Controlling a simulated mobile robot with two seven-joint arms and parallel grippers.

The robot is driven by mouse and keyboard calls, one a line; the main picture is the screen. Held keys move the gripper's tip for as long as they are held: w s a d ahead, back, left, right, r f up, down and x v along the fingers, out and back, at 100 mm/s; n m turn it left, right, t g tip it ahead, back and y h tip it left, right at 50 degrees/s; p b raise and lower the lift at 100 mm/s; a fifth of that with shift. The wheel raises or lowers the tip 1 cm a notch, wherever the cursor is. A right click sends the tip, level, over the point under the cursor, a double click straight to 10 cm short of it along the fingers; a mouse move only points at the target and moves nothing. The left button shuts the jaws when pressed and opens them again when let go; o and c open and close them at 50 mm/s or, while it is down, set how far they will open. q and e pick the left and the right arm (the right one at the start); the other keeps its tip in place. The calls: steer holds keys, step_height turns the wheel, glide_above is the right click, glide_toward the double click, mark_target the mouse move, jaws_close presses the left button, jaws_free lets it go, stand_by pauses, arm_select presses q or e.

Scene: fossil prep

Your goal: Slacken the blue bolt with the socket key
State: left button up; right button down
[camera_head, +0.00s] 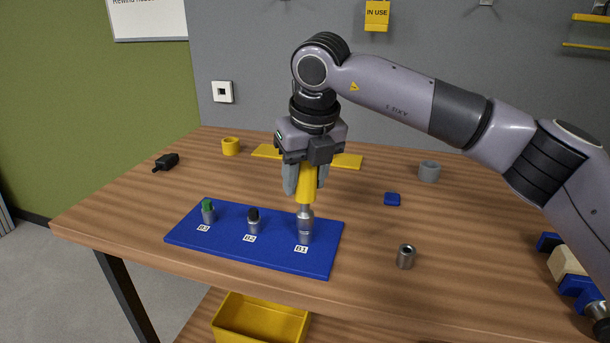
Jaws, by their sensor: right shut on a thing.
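My right gripper (306,182) points down and is shut on the yellow handle of the socket key (307,190). The key stands upright, with its metal socket end down over the post marked B1 (304,238) on the blue board (270,257). No blue bolt head shows; the socket covers the top of that post. A black-topped bolt (253,215) stands at B2 and a green-topped bolt (208,206) at B3. My left gripper is not in view.
A loose metal socket (405,256) stands right of the board. A blue square (392,199), grey ring (429,171), yellow ring (231,146), yellow strip (347,161) and black tool (166,162) lie farther back. A blue-and-cream device (567,263) sits at right. A yellow bin (260,321) is below the table.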

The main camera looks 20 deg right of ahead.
steer(key=n, duration=0.3)
steer(key=shift+n+y, duration=0.4)
steer(key=shift+r, duration=0.1)
steer(key=shift+r+p, duration=0.35)
steer(key=shift+r, duration=0.2)
steer(key=shift+r+p, duration=2.5)
steer(key=shift+r, duration=0.65)
